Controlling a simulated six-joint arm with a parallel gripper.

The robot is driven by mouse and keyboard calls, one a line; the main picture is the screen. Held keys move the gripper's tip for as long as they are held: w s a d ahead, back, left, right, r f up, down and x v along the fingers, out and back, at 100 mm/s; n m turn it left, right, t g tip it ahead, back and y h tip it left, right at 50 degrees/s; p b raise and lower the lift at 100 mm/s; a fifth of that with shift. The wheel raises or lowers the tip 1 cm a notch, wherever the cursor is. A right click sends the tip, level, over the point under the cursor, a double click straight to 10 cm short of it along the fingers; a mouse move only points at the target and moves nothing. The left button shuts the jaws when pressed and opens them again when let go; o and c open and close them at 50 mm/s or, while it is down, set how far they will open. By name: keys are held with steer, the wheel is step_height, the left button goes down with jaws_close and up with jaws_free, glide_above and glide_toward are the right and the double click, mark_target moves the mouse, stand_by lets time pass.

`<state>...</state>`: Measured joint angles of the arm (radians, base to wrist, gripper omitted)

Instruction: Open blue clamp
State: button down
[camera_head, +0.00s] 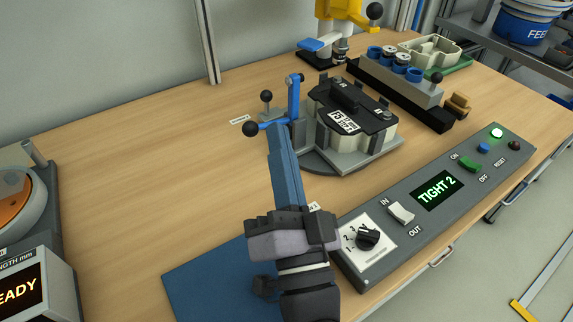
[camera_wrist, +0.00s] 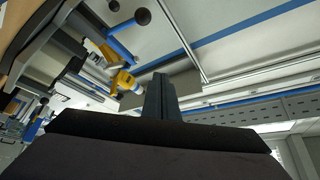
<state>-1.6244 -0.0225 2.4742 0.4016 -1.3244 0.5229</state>
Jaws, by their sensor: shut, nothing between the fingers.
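The blue clamp (camera_head: 293,101) stands at the left side of a fixture holding a black-topped block (camera_head: 350,107). Its blue upright arm rises beside the block, and a short blue bar runs left to a black ball knob (camera_head: 250,129). My gripper (camera_head: 277,133) is shut and empty, its blue-grey fingers reaching up to just below the blue bar. I cannot tell whether the fingertips touch it. The fingers (camera_wrist: 160,96) also show in the wrist view, with a black ball knob (camera_wrist: 142,16) and a blue bar (camera_wrist: 123,25) beyond them, at upper left.
A second black knob (camera_head: 266,96) stands behind the clamp. A grey control panel (camera_head: 437,200) reading "TIGHT 2" lies to the right. A blue mat (camera_head: 205,280) is at the front. A rack with blue-ringed parts (camera_head: 400,82) stands behind.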

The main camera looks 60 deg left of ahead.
steer(key=shift+s+d+b, duration=0.25)
steer(key=shift+d+b, duration=0.25)
steer(key=shift+d, duration=0.1)
steer(key=shift+s+d+b, duration=0.2)
steer(key=shift+d+b, duration=0.25)
steer(key=shift+d, duration=0.2)
steer(key=shift+s+d+b, duration=0.25)
steer(key=shift+d+b, duration=0.25)
steer(key=shift+d, duration=0.1)
